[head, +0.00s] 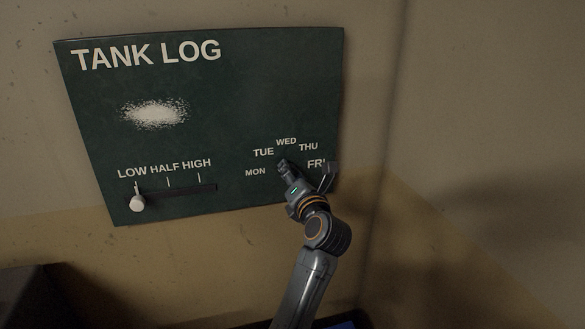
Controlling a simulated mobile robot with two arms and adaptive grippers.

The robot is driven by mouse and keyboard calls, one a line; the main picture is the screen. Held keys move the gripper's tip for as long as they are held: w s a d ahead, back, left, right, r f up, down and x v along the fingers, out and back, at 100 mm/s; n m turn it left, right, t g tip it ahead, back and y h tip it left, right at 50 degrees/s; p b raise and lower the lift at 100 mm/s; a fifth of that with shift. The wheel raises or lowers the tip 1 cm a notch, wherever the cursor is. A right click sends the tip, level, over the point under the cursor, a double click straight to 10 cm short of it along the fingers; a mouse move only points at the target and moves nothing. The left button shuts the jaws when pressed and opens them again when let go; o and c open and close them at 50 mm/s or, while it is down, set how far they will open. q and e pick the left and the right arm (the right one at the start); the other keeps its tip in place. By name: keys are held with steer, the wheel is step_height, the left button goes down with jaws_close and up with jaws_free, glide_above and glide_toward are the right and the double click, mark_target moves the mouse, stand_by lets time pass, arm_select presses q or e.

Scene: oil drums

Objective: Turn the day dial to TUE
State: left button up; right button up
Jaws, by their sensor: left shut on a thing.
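A dark green TANK LOG board (230,100) is on the wall. Its day labels MON, TUE (263,152), WED, THU and FRI form an arc at the lower right. My left gripper (288,172) reaches up from below to the middle of this arc, where it is shut on the day dial. The gripper hides the dial, so I cannot tell which day it points at. A dark part at the gripper's right side covers the end of the FRI label. My right gripper is out of view.
At the board's lower left, a slider with a pale round knob (137,204) stands at LOW, with HALF and HIGH to its right. A whitish smudge (155,113) is above it. A wall corner lies right of the board. A dark object (30,300) is at the bottom left.

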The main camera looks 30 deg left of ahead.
mark_target(288, 129)
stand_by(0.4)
arm_select(q)
steer(key=o, duration=1.1)
steer(key=shift+a, duration=0.1)
steer(key=shift+o, duration=0.2)
step_height(288, 129, up, 10)
steer(key=shift+w+f, duration=0.1)
